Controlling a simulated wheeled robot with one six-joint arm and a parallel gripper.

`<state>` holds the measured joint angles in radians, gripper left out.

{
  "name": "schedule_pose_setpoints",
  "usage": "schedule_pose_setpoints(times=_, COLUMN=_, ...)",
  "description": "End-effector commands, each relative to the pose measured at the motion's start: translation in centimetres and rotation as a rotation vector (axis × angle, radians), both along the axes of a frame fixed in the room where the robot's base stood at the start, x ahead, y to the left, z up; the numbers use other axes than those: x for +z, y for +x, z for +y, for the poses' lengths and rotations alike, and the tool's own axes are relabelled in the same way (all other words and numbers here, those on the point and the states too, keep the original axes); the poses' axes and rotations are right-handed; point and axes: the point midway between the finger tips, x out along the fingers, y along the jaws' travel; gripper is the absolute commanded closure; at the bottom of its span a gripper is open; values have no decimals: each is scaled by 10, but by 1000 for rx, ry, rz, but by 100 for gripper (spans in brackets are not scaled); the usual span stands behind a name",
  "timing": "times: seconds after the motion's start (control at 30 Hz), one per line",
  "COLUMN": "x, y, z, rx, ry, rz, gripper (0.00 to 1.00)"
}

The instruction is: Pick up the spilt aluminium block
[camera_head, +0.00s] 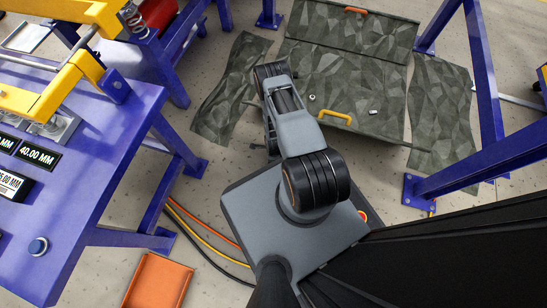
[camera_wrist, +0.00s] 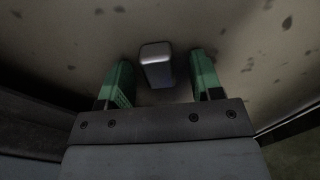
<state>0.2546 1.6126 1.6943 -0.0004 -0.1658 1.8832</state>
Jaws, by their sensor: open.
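A silver-grey block (camera_wrist: 156,64) with rounded edges shows in the wrist view, on or just above the speckled floor. It lies between the two green fingers of my gripper (camera_wrist: 162,62). The fingers are spread apart, with a visible gap on both sides of the block. Contact with the block does not show. In the head view my own arm hides the gripper and this block.
A dark faceted panel (camera_head: 340,75) with a yellow handle (camera_head: 334,116) lies beyond my arm, with two small metal pieces (camera_head: 312,97) (camera_head: 373,112) on it. A blue bench (camera_head: 75,170) stands left, blue frame legs (camera_head: 484,80) right. An orange tray (camera_head: 158,283) and cables (camera_head: 205,230) lie on the floor.

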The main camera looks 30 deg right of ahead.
Motion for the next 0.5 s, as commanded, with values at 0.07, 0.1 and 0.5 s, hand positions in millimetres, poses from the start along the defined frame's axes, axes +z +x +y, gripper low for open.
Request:
schedule_pose_setpoints(times=0.07, x=1, y=0, z=0, rx=0, ry=0, rz=0, gripper=40)
schedule_pose_setpoints(times=0.1, x=1, y=0, z=0, rx=0, ry=0, rz=0, gripper=40)
schedule_pose_setpoints(times=0.5, x=1, y=0, z=0, rx=0, ry=0, rz=0, gripper=76)
